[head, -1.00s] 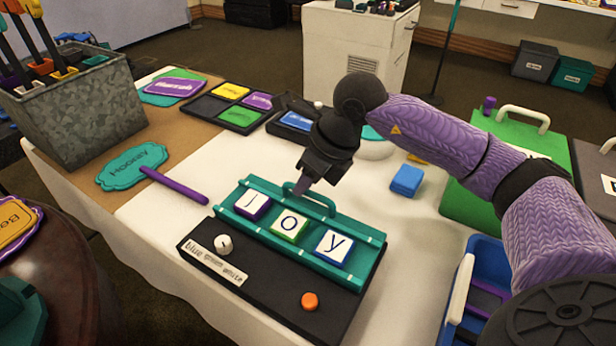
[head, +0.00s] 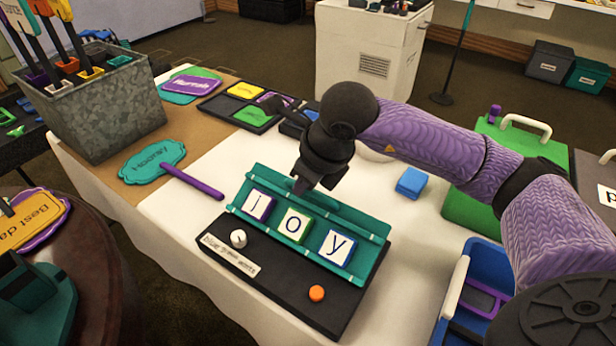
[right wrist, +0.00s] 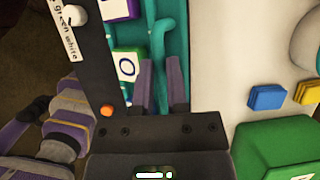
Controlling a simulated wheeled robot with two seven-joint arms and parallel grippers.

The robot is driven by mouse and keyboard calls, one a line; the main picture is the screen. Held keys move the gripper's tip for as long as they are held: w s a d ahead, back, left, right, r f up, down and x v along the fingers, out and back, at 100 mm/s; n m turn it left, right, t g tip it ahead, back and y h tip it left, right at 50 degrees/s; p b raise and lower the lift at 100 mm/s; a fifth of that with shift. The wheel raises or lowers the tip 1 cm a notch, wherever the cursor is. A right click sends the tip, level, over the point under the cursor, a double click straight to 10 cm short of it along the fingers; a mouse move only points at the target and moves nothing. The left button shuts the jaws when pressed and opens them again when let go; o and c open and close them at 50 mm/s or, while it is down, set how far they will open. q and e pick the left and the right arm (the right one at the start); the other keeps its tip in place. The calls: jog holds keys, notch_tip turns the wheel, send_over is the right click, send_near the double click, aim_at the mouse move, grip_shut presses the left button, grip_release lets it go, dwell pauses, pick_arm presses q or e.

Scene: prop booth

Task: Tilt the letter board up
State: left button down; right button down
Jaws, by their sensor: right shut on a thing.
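The letter board is a teal panel (head: 352,220) hinged on a black base (head: 292,283). It leans up at a slant, its back edge raised off the base. Tiles reading j (head: 259,206), o (head: 295,224) and y (head: 337,247) sit in a row on it. My right gripper (head: 301,185) is at the panel's back edge. In the right wrist view its fingers (right wrist: 161,82) are shut on the teal handle (right wrist: 159,38) of the board. In the head view the gripper hides most of that handle. My left gripper is not in view.
A white knob (head: 238,238) and an orange button (head: 317,293) sit on the base. A purple-handled paddle sign (head: 153,160) lies to the left, blue blocks (head: 411,182) to the right. A blue bin (head: 478,265) stands at the right front. White cloth beside the board is clear.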

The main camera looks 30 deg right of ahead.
aim_at(319, 225)
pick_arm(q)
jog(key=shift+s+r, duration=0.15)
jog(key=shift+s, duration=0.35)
pick_arm(e)
jog(key=shift+s+a+f, duration=0.25)
jog(key=shift+s+a, duration=0.05)
jog(key=shift+a, duration=0.05)
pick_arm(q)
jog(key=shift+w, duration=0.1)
pick_arm(e)
jog(key=c, duration=0.9)
grip_release()
jog(key=shift+a, duration=0.1)
jog(key=shift+o, duration=1.2)
jog(key=shift+w+r, duration=0.1)
jog(key=shift+r, duration=0.15)
pick_arm(q)
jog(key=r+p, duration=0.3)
jog(key=p, duration=0.1)
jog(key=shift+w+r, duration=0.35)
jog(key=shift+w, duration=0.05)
pick_arm(e)
jog(key=v, duration=0.9)
jog(key=shift+r, duration=0.3)
